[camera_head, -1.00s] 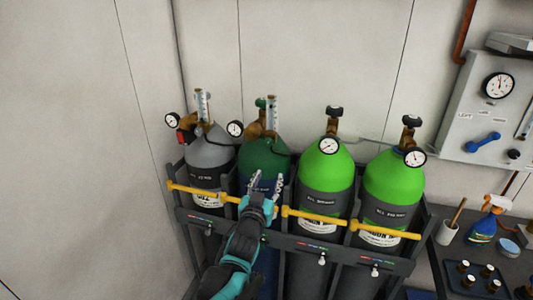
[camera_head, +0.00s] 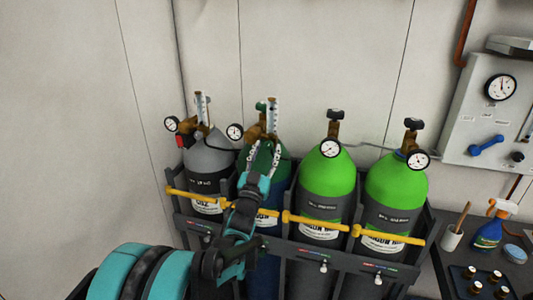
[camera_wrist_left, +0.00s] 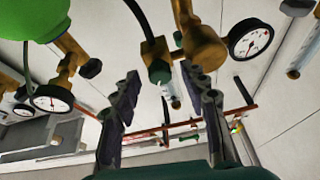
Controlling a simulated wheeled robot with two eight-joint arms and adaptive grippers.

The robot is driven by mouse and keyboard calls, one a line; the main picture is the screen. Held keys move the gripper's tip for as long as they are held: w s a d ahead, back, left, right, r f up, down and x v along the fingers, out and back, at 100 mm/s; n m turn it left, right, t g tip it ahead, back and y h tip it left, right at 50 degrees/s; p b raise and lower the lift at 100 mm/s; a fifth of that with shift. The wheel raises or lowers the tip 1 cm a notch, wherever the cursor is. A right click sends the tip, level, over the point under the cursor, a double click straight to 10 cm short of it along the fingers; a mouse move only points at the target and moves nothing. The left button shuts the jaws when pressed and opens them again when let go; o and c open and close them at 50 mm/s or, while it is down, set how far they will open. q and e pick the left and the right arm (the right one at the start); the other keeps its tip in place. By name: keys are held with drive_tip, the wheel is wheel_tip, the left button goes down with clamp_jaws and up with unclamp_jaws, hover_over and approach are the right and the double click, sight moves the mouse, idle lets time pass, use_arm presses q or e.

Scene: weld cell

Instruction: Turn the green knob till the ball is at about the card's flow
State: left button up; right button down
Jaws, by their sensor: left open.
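My left gripper (camera_head: 264,160) is open in front of the dark green cylinder (camera_head: 262,178), just below its brass regulator. In the left wrist view its two fingers (camera_wrist_left: 163,105) stand apart with nothing between them. A green knob (camera_wrist_left: 158,72) on the brass body shows just beyond and between the fingertips; I see no contact. In the head view the fingers and regulator hide this knob. The clear flow tube (camera_head: 273,115) stands upright above the gripper. Its ball is too small to make out. I cannot pick out the card. My right gripper is not in view.
A grey cylinder (camera_head: 208,165) with its own flow tube stands left. Two bright green cylinders (camera_head: 325,175) stand right. Yellow bars (camera_head: 315,218) cross the rack front. Round gauges (camera_head: 235,131) stick out near the gripper. A wall panel and bench are at the right.

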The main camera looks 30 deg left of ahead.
use_arm(q)
clamp_jaws()
drive_tip(key=shift+r+m, duration=0.1)
drive_tip(key=shift+m, duration=0.2)
drive_tip(key=shift+a+m+h, duration=0.1)
drive_tip(key=shift+m+h, duration=0.8)
drive_tip(key=shift+m, duration=0.7)
unclamp_jaws()
